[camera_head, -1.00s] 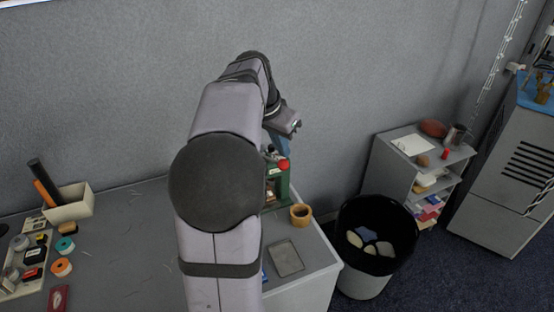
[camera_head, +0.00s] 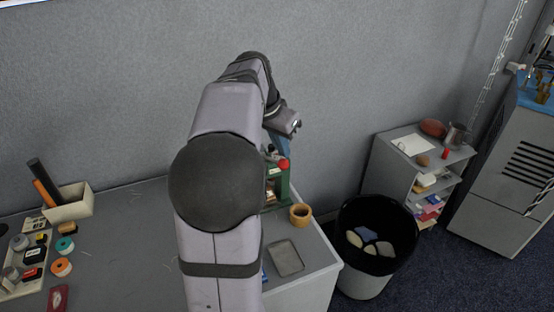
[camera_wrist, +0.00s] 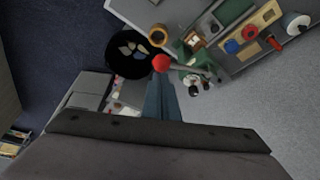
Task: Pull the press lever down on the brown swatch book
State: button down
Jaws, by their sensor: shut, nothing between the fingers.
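The green press (camera_head: 288,187) stands at the right end of the table, partly hidden by my arm. Its lever ends in a red ball knob (camera_head: 284,164), which is up near the top of the press. My gripper (camera_head: 281,150) is shut and empty, with its blue fingers pointing down just above the knob. In the wrist view the red knob (camera_wrist: 161,63) lies right at the tips of the shut fingers (camera_wrist: 161,80); I cannot tell whether they touch. A small brown and pale block (camera_head: 271,187) shows inside the press, probably the swatch book, mostly hidden.
A tan ring-shaped cup (camera_head: 301,215) and a grey flat tray (camera_head: 286,259) are on the table near the press. A black-lined bin (camera_head: 376,235) stands right of the table, before a grey shelf (camera_head: 390,160). The wall is behind the press.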

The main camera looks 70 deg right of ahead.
aim_at(285, 165)
jog(key=shift+f+b, duration=0.45)
jog(key=shift+f, duration=0.4)
jog(key=shift+a+f, duration=0.1)
jog(key=shift+f, duration=0.05)
jog(key=shift+s+a+f+b, duration=0.2)
jog(key=shift+s+f+b, duration=0.05)
jog(key=shift+f+b, duration=0.45)
jog(key=shift+s+a+f+b, duration=0.2)
jog(key=shift+f+b, duration=0.4)
jog(key=shift+b, duration=0.2)
jog(key=shift+s+a+f+b, duration=0.1)
jog(key=shift+s+f+b, duration=0.05)
jog(key=shift+f+b, duration=0.6)
jog(key=shift+s+a+f+b, duration=0.1)
jog(key=shift+f+b, duration=0.55)
jog(key=shift+f, duration=0.3)
